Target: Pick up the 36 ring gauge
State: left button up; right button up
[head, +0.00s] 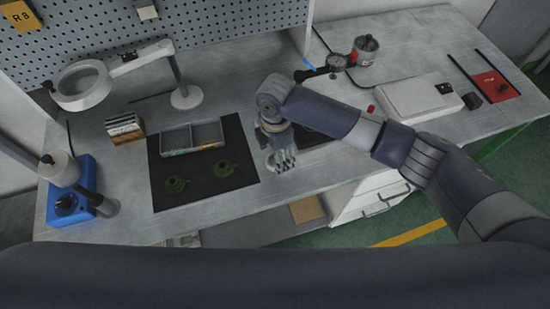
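My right arm reaches in from the right, and its gripper (282,165) points down over the front part of the bench, just right of the black mat. The fingers are small and partly overlap a pale, ring-like shape beneath them. I cannot tell whether that shape is the 36 ring gauge, or whether the fingers touch it or hold it. No marking "36" can be read anywhere. My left gripper is not in view.
A magnifier lamp (83,85) stands behind. A blue-based device (70,205) is at left. A white box (419,98) and red-grey canister (364,51) are at right.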

jog(key=shift+f, duration=1.1)
jog(key=c, duration=1.3)
jog(key=shift+r, duration=0.1)
